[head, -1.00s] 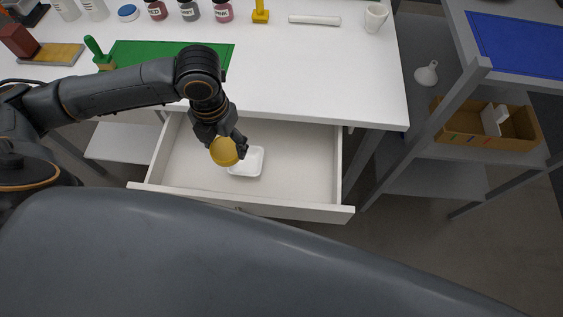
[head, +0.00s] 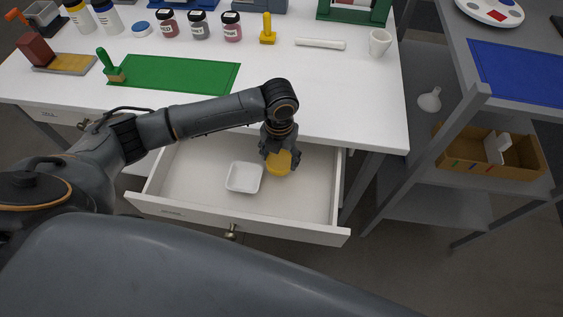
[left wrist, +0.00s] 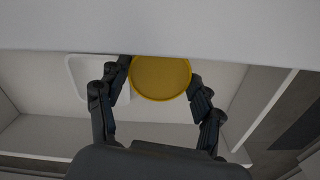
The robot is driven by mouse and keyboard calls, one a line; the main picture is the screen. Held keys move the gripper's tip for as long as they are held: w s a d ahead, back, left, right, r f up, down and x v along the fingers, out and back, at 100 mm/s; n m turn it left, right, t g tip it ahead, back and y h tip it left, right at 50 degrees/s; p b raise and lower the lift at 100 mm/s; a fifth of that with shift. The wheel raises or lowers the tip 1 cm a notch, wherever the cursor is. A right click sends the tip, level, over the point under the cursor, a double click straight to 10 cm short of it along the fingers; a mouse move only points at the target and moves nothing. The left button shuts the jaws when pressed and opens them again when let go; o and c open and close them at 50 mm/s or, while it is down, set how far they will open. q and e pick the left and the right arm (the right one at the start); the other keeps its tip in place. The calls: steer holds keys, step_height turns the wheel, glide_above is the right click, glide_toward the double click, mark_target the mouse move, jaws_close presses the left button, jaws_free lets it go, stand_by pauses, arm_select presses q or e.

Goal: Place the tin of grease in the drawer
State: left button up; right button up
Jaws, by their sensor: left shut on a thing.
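The tin of grease (head: 279,163) is a round yellow tin. My left gripper (head: 277,152) is shut on it, over the right half of the open drawer (head: 205,187). In the left wrist view the tin's round yellow face (left wrist: 160,77) sits between the two fingers of the left gripper (left wrist: 155,90). I cannot tell whether the tin touches the drawer floor. A white square dish (head: 244,177) lies in the drawer, left of the tin. My right gripper is not in view.
The white tabletop (head: 330,100) overhangs the back of the drawer. On it are a green mat (head: 185,75), several jars, a yellow stamp-like object (head: 267,32), a white roller (head: 320,44) and a white cup (head: 379,43). A grey shelf with a cardboard box (head: 480,160) stands at right.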

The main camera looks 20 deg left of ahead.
mark_target(282, 158)
arm_select(q)
steer(key=shift+w+d+f, duration=0.15)
steer(key=shift+w+f, duration=0.2)
steer(key=shift+f, duration=0.05)
steer(key=shift+w+f, duration=0.1)
steer(key=shift+f, duration=1.55)
steer(key=shift+f, duration=0.1)
steer(key=o, duration=1.4)
steer(key=shift+c, duration=0.2)
step_height(282, 158, up, 12)
steer(key=shift+r+p, duration=0.15)
steer(key=shift+p, duration=0.15)
